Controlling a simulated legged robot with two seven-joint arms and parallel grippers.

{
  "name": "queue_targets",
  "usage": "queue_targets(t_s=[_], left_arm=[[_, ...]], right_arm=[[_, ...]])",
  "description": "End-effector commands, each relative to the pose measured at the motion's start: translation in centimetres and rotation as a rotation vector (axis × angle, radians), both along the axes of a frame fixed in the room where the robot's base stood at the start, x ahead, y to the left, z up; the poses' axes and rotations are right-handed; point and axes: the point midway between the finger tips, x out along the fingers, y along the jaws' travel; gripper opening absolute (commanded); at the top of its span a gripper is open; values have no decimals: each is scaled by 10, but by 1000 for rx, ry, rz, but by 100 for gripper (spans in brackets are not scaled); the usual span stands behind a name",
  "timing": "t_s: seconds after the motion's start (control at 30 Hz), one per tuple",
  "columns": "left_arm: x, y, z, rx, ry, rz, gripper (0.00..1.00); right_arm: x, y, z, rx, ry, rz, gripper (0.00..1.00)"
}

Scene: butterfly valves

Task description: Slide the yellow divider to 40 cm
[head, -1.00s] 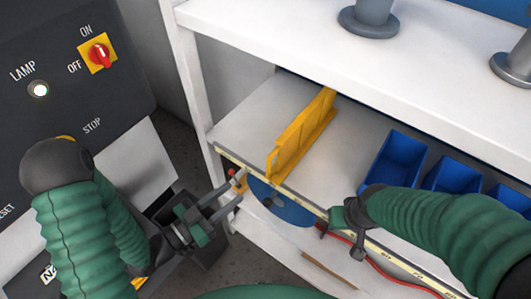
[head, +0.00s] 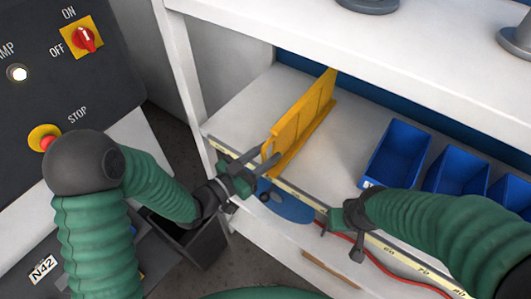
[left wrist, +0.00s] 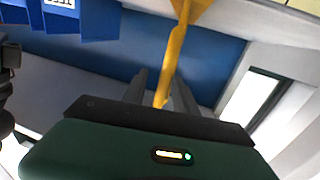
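The yellow divider (head: 302,122) stands upright on the shelf, left of the blue bins, running from back to front. My left gripper (head: 257,163) is at the divider's front end, by the shelf edge. In the left wrist view the divider's yellow edge (left wrist: 172,65) passes between the two dark fingers (left wrist: 160,92), with gaps visible on both sides. My right gripper (head: 341,232) is open and empty in front of the shelf edge, right of the divider. A measuring scale (head: 390,254) runs along the front edge; my grippers hide parts of it.
Several blue bins (head: 397,152) stand on the shelf to the right. An upper white shelf (head: 290,35) overhangs the back. A blue disc (head: 288,207) and red cable (head: 400,280) are below the edge. A control panel (head: 50,80) is at left. Shelf room is clear between divider and bins.

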Motion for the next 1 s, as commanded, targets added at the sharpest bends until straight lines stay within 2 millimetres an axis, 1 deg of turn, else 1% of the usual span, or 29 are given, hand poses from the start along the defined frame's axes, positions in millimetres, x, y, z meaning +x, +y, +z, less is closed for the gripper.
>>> queue_targets(t_s=[0.03, 0.2, 0.3, 1.0], left_arm=[[0, 1, 0, 0, 0, 1, 34], [-1, 2, 0, -1, -1, 1, 12], [-1, 2, 0, -1, -1, 0, 0], [-2, 1, 0, 1, 1, 1, 0]], right_arm=[[0, 0, 0, 0, 0, 0, 0], [0, 0, 0, 0, 0, 0, 0], [0, 0, 0, 0, 0, 0, 0], [0, 0, 0, 0, 0, 0, 0]])
